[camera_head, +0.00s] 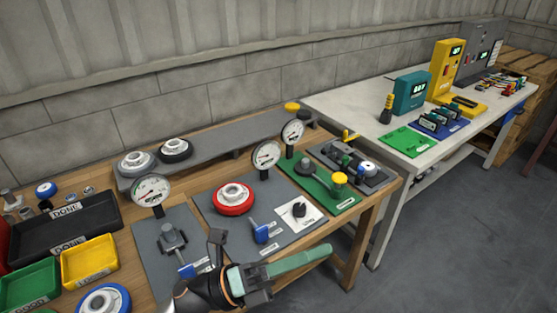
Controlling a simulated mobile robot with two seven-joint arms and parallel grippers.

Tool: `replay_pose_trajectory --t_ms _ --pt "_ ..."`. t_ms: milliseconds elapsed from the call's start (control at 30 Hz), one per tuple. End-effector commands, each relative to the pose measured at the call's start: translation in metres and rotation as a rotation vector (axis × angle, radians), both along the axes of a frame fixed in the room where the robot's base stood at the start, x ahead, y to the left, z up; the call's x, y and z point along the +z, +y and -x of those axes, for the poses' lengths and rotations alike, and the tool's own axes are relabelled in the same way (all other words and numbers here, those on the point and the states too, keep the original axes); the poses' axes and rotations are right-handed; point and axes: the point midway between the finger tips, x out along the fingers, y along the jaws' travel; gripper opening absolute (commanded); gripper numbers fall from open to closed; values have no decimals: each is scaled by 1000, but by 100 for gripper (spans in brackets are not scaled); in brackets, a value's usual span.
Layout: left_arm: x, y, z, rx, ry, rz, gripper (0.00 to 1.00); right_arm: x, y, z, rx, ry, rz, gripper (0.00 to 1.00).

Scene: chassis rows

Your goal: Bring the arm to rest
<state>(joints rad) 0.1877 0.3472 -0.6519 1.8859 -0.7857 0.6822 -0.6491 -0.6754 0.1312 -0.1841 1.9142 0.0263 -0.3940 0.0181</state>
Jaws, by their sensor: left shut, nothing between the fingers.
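My left arm comes in from the bottom of the head view. Its gripper (322,251), with green fingers, points to the right over the front edge of the wooden workbench (352,232). The fingers are shut together with nothing between them. It is in front of the grey mat with the red-rimmed disc (233,198) and apart from the parts there. My right gripper is not in view.
Dial gauges (152,188) stand on the bench near the gripper, beside a green mat (315,180) with fixtures. Yellow (90,260), green and black trays lie at the left. A white table (355,105) with instruments stands at the right. The floor (450,220) in front is clear.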

Motion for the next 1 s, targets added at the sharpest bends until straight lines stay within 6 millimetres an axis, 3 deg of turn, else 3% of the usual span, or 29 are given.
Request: replay_pose_trajectory --t_ms 100,167,267,367,500,600,700,800,1000 --pt "-34 38 -43 177 470 182 0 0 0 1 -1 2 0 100" --pt "-63 62 -59 263 706 277 0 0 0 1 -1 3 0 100" --pt "-126 105 -69 406 1088 438 0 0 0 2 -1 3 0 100" --pt "-192 142 -57 534 1419 588 0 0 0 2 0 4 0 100" --pt "-274 182 -13 698 1805 785 0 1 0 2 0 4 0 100" --pt "-315 201 23 795 2005 899 0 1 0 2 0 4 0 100" --pt "-341 212 52 862 2137 982 0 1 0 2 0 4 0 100" --pt "-354 217 70 901 2208 1029 0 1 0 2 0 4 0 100" --pt "-358 219 76 915 2232 1045 0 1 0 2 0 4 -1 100"
